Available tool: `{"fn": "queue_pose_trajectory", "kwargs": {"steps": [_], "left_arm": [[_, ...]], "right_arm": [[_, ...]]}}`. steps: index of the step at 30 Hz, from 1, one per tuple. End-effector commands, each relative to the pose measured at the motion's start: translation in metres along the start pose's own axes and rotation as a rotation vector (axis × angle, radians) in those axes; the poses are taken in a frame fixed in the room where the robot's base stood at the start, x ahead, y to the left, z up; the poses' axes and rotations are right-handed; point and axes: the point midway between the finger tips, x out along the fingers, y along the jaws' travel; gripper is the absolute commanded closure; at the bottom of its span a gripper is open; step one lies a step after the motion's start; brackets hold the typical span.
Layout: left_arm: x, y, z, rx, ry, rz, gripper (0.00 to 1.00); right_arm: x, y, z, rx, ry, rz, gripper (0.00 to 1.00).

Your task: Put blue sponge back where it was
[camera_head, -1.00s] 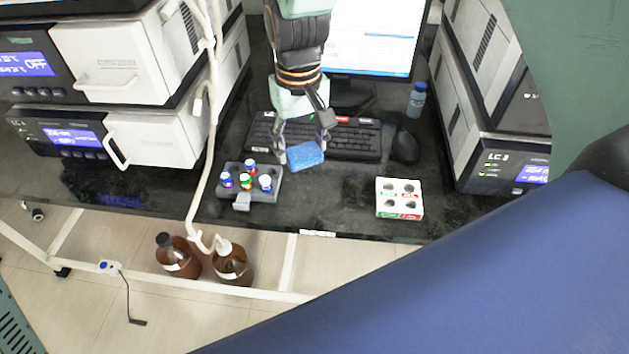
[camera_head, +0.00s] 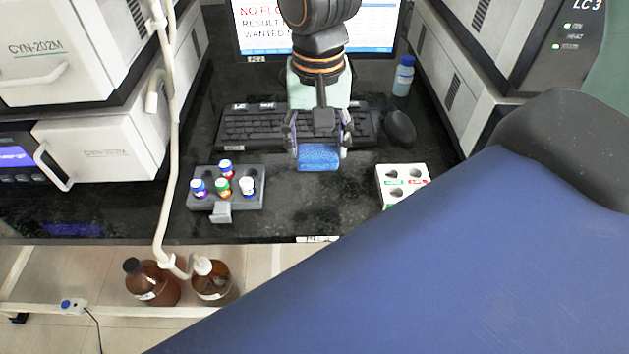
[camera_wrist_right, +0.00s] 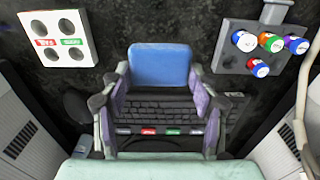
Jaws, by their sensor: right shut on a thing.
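The blue sponge (camera_head: 318,158) is between the fingers of my right gripper (camera_head: 319,150), in front of the keyboard. The gripper is shut on it from both sides. In the right wrist view the sponge (camera_wrist_right: 160,64) sits squarely between the two fingertips (camera_wrist_right: 160,78), with the keyboard behind it. I cannot tell whether the sponge touches the black bench top or hangs just above it. My left gripper is not in view.
A grey rack (camera_head: 252,196) with several capped vials stands left of the sponge. A white block with holes (camera_head: 384,177) is to the right, partly hidden by a large blue shape. The keyboard (camera_head: 235,128), mouse (camera_head: 400,127) and blue bottle (camera_head: 403,76) are behind.

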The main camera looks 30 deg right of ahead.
Motion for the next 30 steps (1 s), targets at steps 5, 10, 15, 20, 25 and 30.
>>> {"fn": "queue_pose_trajectory", "kwargs": {"steps": [5, 10, 15, 20, 25, 30], "left_arm": [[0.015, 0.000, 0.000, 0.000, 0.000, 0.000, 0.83], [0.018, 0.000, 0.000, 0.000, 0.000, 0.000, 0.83], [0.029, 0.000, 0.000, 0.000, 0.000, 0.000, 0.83], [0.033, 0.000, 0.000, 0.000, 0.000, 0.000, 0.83], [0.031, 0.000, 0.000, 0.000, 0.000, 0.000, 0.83], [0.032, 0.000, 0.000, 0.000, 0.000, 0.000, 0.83]], "right_arm": [[0.032, 0.000, 0.000, 0.000, -0.001, 0.002, 0.65], [0.041, -0.002, -0.001, -0.002, 0.000, 0.002, 0.65], [0.064, -0.003, -0.002, -0.002, -0.002, 0.002, 0.65], [0.075, -0.004, -0.004, -0.002, 0.001, 0.001, 0.65], [0.073, -0.004, -0.004, -0.002, 0.001, 0.000, 0.65], [0.077, -0.004, -0.003, -0.002, 0.000, 0.001, 0.65]]}}
